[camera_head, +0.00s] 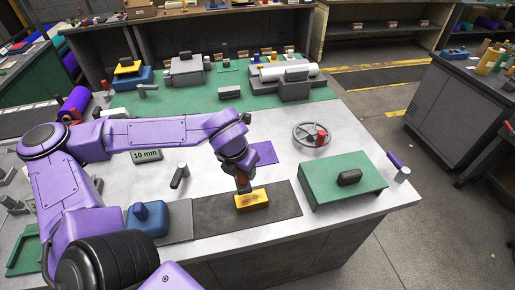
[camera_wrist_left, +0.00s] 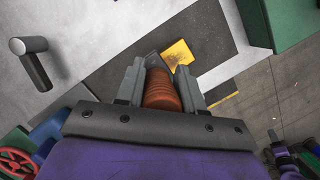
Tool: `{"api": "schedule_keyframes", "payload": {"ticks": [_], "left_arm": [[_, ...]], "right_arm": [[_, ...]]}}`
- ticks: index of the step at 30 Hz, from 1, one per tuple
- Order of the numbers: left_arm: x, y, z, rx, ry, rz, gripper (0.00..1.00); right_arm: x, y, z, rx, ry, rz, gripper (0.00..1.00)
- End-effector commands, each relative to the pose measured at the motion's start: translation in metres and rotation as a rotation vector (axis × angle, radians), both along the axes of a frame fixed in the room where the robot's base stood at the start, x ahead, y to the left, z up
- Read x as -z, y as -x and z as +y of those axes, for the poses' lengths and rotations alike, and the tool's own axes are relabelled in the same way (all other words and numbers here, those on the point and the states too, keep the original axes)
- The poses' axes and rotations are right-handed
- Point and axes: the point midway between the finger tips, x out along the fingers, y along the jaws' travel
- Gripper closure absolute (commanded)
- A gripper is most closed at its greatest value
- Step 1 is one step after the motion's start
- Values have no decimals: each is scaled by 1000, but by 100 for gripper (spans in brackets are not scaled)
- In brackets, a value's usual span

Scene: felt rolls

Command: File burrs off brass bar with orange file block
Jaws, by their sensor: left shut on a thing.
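My left gripper (camera_head: 241,177) reaches down over the dark mat (camera_head: 285,201) near the table's front edge. It is shut on an orange-brown ribbed grip, which I take as the file block (camera_wrist_left: 160,92); its dark grey lower part shows past the fingers in the left wrist view. The yellow brass bar (camera_head: 257,203) lies on the mat just under the gripper. It also shows in the left wrist view (camera_wrist_left: 179,53), right beside the file's grey end. I cannot tell whether the file touches the bar. Burrs are too small to make out. My right gripper is not in view.
A green block (camera_head: 335,188) with a dark handle stands right of the mat. A blue block (camera_head: 150,220) stands left of it. A handwheel (camera_head: 311,134) with a red knob and a purple sheet (camera_head: 263,153) lie behind. The white tabletop around them is mostly clear.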

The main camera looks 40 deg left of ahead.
Motion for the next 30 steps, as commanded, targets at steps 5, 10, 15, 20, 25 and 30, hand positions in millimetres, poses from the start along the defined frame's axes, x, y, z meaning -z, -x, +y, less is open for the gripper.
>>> {"api": "schedule_keyframes", "payload": {"ticks": [5, 10, 15, 20, 25, 30], "left_arm": [[-4, 11, -2, 0, 2, -15, 98], [-5, 8, -1, -1, 2, -19, 98], [16, -2, 0, -1, 0, -10, 98], [38, -4, 1, -2, -1, -6, 98], [42, -4, 1, -3, 0, -7, 98], [43, 1, 1, -3, 2, -11, 98]], "right_arm": [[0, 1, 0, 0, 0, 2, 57], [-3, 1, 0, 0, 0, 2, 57], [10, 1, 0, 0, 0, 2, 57], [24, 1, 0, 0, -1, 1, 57], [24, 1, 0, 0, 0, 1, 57], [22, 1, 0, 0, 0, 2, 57]]}}
